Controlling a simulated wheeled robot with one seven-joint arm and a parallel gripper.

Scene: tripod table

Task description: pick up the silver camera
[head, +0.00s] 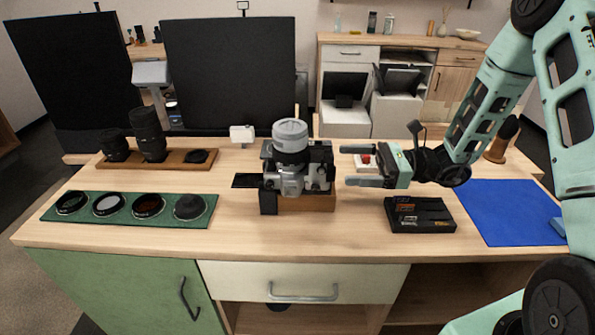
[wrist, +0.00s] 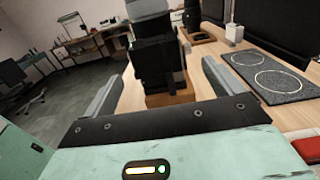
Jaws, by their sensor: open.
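The silver camera (head: 291,148) stands in the middle of the wooden table (head: 165,245) in the head view, with a large silver lens pointing up and black parts around its body. It rests on or against a small wooden block (head: 318,203). My gripper (head: 351,171) is just to the right of it, pointing left, with its fingers apart and nothing between them. In the wrist view the camera's dark side (wrist: 153,62) shows ahead, between and beyond the two open fingertips (wrist: 160,88). Its top is cut off by the picture's upper edge.
A black box (head: 420,214) lies below my gripper, and a blue mat (head: 512,212) is at the right. A green mat with several round filters (head: 150,225) is at the front left. Behind it, black lenses stand on a wooden tray (head: 185,165). A small white box (head: 242,133) is behind the camera.

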